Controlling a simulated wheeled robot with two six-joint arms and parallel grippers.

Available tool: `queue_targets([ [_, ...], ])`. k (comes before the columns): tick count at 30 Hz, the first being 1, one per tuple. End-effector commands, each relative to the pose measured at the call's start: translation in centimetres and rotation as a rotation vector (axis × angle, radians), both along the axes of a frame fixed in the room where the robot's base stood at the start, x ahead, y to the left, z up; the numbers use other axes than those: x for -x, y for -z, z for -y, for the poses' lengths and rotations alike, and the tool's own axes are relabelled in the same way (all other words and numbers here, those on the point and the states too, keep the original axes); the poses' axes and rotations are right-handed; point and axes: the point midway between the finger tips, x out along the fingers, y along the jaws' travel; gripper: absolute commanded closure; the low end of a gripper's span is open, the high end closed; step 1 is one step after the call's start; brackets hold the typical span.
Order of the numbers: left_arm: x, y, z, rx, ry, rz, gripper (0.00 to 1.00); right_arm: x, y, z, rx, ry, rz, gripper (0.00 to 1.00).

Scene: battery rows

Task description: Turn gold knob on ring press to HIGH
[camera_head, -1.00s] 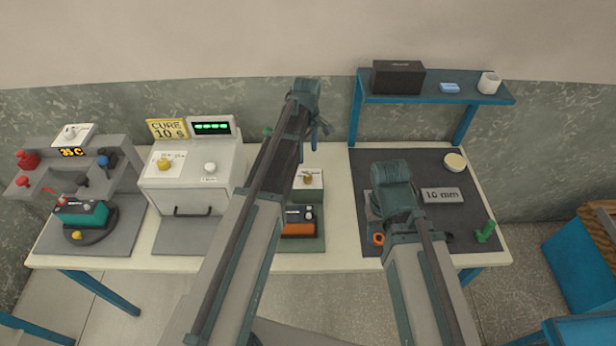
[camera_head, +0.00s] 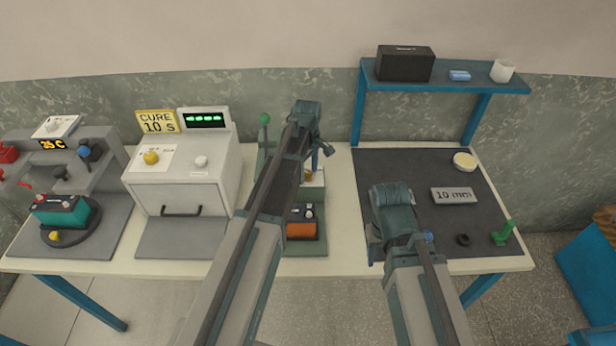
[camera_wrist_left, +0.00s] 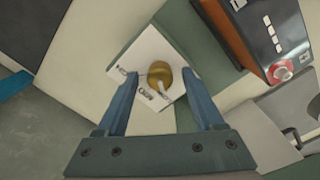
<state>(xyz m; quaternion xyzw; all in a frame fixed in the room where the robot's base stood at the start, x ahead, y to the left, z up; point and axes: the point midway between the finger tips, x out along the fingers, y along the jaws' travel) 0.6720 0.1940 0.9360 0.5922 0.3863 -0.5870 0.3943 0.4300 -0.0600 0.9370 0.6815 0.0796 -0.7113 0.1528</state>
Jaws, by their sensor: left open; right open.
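The gold knob (camera_wrist_left: 160,73) sits on a white label plate (camera_wrist_left: 143,48) on the ring press (camera_head: 308,246). In the head view the knob (camera_head: 309,175) is partly hidden by my left gripper (camera_head: 322,158). In the left wrist view my open left gripper (camera_wrist_left: 160,76) has one finger on each side of the knob, with gaps visible. The knob's pale pointer aims toward the lower right of that view. The plate's lettering is too small to read surely. My right arm is over the dark mat, and its jaws are mostly hidden behind the arm.
A white curing oven (camera_head: 182,185) with its own yellow knob stands left of the press. A green-topped lever (camera_head: 264,119) rises behind the press. The dark mat (camera_head: 410,165) to the right carries a 10 mm block (camera_head: 453,195). A blue shelf (camera_head: 440,85) stands behind it.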

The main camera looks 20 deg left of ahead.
Motion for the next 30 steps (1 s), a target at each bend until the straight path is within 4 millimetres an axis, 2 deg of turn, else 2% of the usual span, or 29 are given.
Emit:
queue_targets([
  [7, 0.00, -0.01, 0.01, 0.000, 0.000, 0.000, 0.31, 0.00, -0.01, 0.00, 0.000, 0.000, 0.000, 0.50],
  [18, 0.00, 0.00, 0.00, 0.000, 0.000, 0.000, 0.97, 0.00, 0.00, 0.00, 0.000, 0.000, 0.000, 0.50],
  [19, 0.00, 0.00, 0.00, 0.000, 0.000, 0.000, 1.00, 0.00, 0.00, 0.00, 0.000, 0.000, 0.000, 0.50],
  [30, -0.01, 0.00, -0.01, 0.000, 0.045, 0.000, 1.00, 0.00, 0.00, 0.00, 0.000, 0.000, 0.000, 0.50],
])
